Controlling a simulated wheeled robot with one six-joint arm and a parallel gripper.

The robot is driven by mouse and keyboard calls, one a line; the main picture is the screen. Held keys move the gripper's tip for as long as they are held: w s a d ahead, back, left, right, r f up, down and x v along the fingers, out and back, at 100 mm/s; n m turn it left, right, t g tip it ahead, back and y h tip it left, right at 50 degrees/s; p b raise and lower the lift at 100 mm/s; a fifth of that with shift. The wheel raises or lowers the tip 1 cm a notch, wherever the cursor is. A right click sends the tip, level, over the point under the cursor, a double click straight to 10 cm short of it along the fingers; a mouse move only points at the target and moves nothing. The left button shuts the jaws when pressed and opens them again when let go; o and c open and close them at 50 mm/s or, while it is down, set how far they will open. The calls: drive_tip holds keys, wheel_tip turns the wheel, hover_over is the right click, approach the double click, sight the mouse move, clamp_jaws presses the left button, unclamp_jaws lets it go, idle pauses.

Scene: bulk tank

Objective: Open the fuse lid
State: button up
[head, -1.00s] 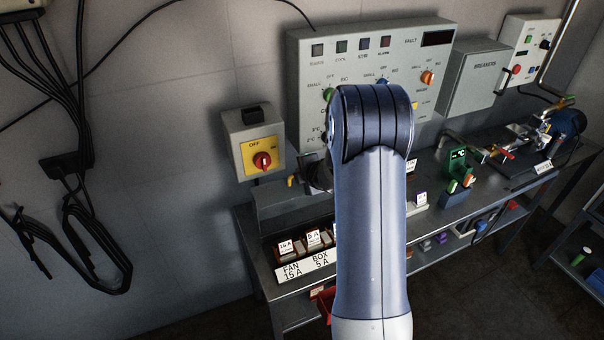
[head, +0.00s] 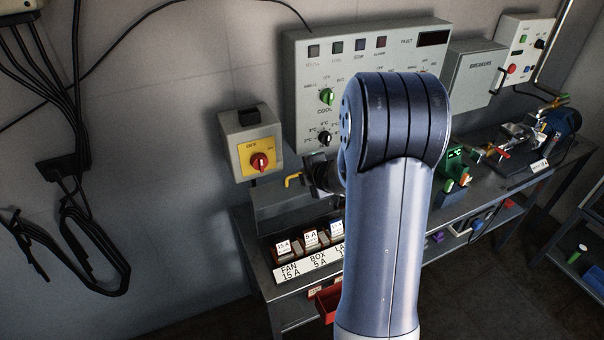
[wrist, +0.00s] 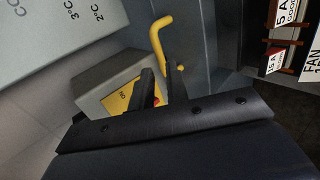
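The fuse lid appears to be the grey cover (head: 272,198) low on the wall behind the bench, below the rotary switch box. A bent yellow handle (head: 292,181) stands out at its upper right. In the wrist view the handle (wrist: 160,38) rises just beyond my fingers, in front of a grey surface. My gripper (wrist: 161,84) has two dark fingers with a gap between them, and I see nothing held there. In the head view my gripper (head: 318,176) is right of the handle, partly hidden by my arm. The lid looks closed.
The switch box (head: 252,143) with a red knob on yellow hangs just above. A control panel (head: 310,85) is behind my arm. Labelled fuses (head: 310,238) stand on the bench below, behind a white label strip (head: 306,263). A red drawer or bin (head: 328,302) sits lower.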

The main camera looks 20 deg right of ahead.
drive_tip(key=v, duration=0.3)
drive_tip(key=shift+s+r, duration=0.1)
drive_tip(key=shift+s, duration=0.05)
drive_tip(key=x, duration=1)
drive_tip(key=shift+w+f+b, duration=0.3)
drive_tip(key=shift+r, duration=0.1)
